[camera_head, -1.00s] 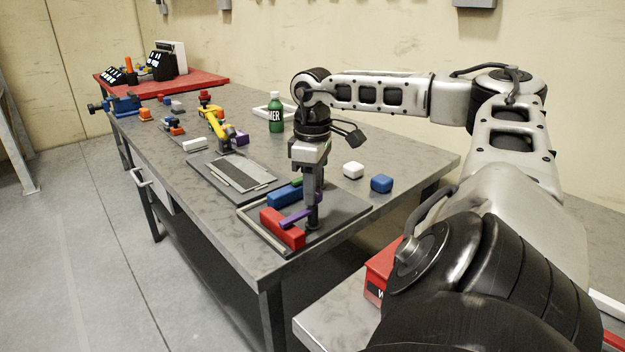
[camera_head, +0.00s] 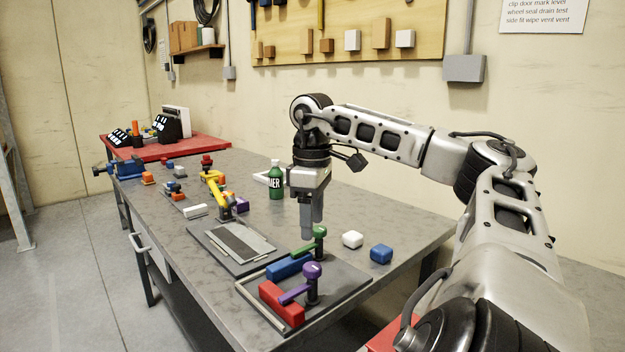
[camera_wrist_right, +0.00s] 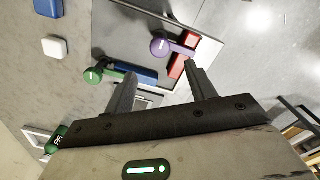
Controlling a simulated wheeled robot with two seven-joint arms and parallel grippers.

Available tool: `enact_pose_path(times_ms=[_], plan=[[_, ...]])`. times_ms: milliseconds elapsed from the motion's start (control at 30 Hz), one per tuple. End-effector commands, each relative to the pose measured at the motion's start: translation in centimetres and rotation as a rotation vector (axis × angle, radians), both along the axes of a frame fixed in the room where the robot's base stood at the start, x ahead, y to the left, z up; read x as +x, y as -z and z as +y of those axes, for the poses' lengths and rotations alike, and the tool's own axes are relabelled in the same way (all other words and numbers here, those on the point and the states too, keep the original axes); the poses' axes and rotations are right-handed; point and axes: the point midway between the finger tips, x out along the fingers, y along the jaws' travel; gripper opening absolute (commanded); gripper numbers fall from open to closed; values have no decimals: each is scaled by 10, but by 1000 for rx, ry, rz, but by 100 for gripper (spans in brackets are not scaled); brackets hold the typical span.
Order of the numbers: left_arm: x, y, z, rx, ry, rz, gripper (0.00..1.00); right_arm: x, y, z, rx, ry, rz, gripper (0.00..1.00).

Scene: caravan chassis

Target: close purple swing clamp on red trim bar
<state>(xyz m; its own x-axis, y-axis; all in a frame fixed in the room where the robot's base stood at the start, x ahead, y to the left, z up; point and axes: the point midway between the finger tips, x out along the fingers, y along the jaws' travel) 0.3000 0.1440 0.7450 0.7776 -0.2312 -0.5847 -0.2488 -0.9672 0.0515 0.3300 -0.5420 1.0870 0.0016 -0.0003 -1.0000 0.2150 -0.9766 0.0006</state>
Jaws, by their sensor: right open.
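The purple swing clamp (camera_head: 312,283) stands upright on a dark base plate (camera_head: 341,288) at the table's near end. Its arm lies across the red trim bar (camera_head: 281,304), with the tip over the bar. The wrist view also shows the purple clamp (camera_wrist_right: 161,46) with its arm crossing the red bar (camera_wrist_right: 178,66). My right gripper (camera_head: 313,236) is empty and raised above the plate, clear of the purple clamp. In the wrist view its two fingers (camera_wrist_right: 160,84) are apart with nothing between them. My left gripper is not in view.
A green clamp (camera_head: 319,240) and blue bar (camera_head: 290,266) sit just behind, close to my right gripper. White (camera_head: 352,239) and blue (camera_head: 381,254) blocks lie to the right. A green bottle (camera_head: 276,182) and yellow arm-like item (camera_head: 217,186) stand farther back.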

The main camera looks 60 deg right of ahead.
Motion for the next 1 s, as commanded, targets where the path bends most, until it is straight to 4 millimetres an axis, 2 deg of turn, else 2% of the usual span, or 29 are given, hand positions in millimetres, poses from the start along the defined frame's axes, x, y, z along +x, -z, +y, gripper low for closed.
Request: enact_pose_path(times_ms=[33, 100, 300, 467, 1000], plan=[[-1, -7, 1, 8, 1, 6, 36, 0, -17, 0, 3, 0, 1, 56], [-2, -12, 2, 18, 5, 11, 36, 0, -33, 0, 2, 1, 2, 56], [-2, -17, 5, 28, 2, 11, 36, -1, -60, 0, -1, 2, 3, 56], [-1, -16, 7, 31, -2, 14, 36, 0, -66, 0, 0, 2, 2, 56], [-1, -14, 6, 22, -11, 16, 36, 0, -65, 0, -1, 2, 0, 56]])
